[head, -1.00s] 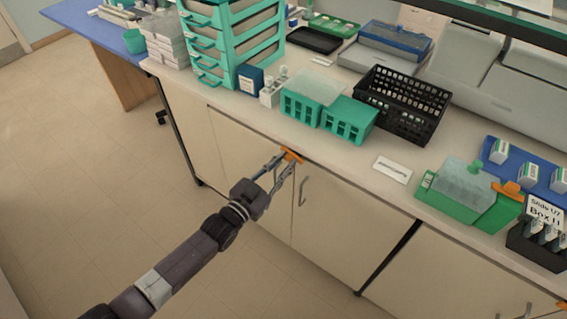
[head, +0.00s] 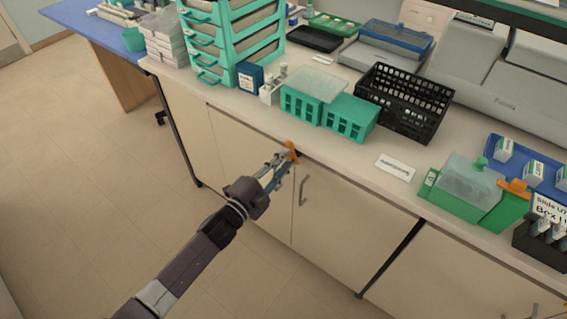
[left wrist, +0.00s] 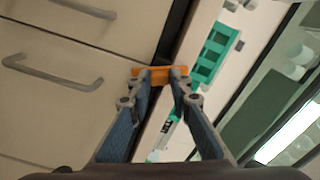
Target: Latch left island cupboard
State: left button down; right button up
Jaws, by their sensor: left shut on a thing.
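The left island cupboard has two cream doors, the left door (head: 245,165) and the right door (head: 345,225), which look closed and flush. A small orange latch (head: 293,152) sits at their top seam, just under the counter edge, and stands nearly upright in the head view. My left gripper (head: 284,163) is shut on the latch. In the left wrist view, the latch (left wrist: 160,73) lies across between the fingertips. The right door's handle (head: 303,190) shows; the left door's handle is hidden behind my gripper in the head view. My right gripper is not in view.
The counter above holds teal racks (head: 348,118), a black basket (head: 405,100), a white label card (head: 395,168) and a green box (head: 465,190). A teal drawer tower (head: 230,40) stands at the back left. The floor (head: 90,170) left of the cupboard is clear.

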pick_arm(q)
jog(key=shift+m+b, duration=0.7)
jog(key=shift+m, duration=1.6)
jog(key=c, duration=1.8)
grip_release()
jog(key=shift+o, duration=0.2)
jog(key=v, duration=1.2)
jog(key=shift+f, duration=0.1)
